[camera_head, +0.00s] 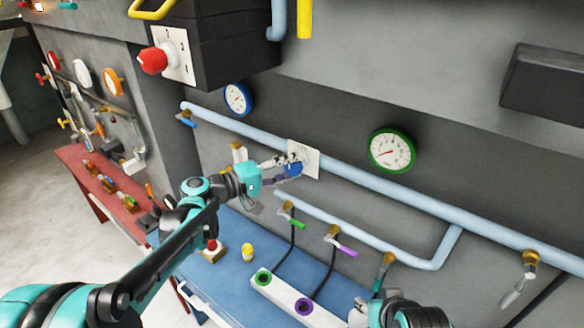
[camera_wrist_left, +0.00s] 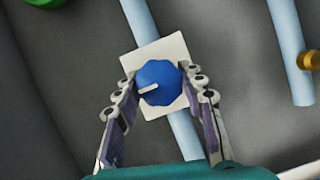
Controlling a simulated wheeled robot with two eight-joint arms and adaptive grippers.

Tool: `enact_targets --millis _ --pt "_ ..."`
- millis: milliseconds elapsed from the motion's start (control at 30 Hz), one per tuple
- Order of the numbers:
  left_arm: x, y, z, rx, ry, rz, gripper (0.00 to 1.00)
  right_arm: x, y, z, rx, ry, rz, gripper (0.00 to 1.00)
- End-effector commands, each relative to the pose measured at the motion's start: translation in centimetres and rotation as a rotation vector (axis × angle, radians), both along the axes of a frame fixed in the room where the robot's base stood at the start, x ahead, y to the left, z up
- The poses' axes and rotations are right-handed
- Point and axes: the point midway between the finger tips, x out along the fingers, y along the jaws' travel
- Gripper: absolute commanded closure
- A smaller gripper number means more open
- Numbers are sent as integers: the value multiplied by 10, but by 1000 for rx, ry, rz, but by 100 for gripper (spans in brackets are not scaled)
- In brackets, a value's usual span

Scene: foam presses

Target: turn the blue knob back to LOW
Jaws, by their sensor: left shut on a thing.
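The blue knob (camera_wrist_left: 160,84) sits on a white plate (camera_wrist_left: 172,52) in the left wrist view. Its pale pointer mark aims left and slightly down in that view. My left gripper (camera_head: 285,163) has its fingers on either side of the knob and is shut on it. In the head view the knob (camera_head: 294,169) is partly covered by the fingers, and its white plate (camera_head: 310,158) shows on the wall. The scale lettering is not readable. Part of my right gripper (camera_head: 362,311) shows at the bottom edge, and its jaw state is unclear.
A light blue pipe (camera_head: 365,186) runs along the wall by the plate. A green gauge (camera_head: 391,151) and a blue gauge (camera_head: 237,98) hang above it. A red knob (camera_head: 153,60) is on a dark box. Below are a blue bench (camera_head: 225,275) and valves with green and purple handles.

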Motion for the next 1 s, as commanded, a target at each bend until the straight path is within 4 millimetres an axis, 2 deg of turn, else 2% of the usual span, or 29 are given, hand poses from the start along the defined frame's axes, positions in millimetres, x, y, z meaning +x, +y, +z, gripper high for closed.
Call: enact_targets --millis 167,200,267,533,667,767,1000 --pt "0 1 0 -1 2 1 89 0 0 0 0 0 0 60" --pt "0 1 0 -1 2 1 53 0 0 0 0 0 0 60" --pt "0 0 0 -1 2 1 39 0 0 0 0 0 0 60" --pt "0 0 0 0 0 0 39 0 0 0 0 0 0 60" --pt "-4 7 1 1 0 2 39 0 0 0 0 0 0 60" --pt "-11 20 2 0 1 4 39 0 0 0 0 0 0 60" --pt "-39 66 5 0 1 5 39 0 0 0 0 0 0 60"
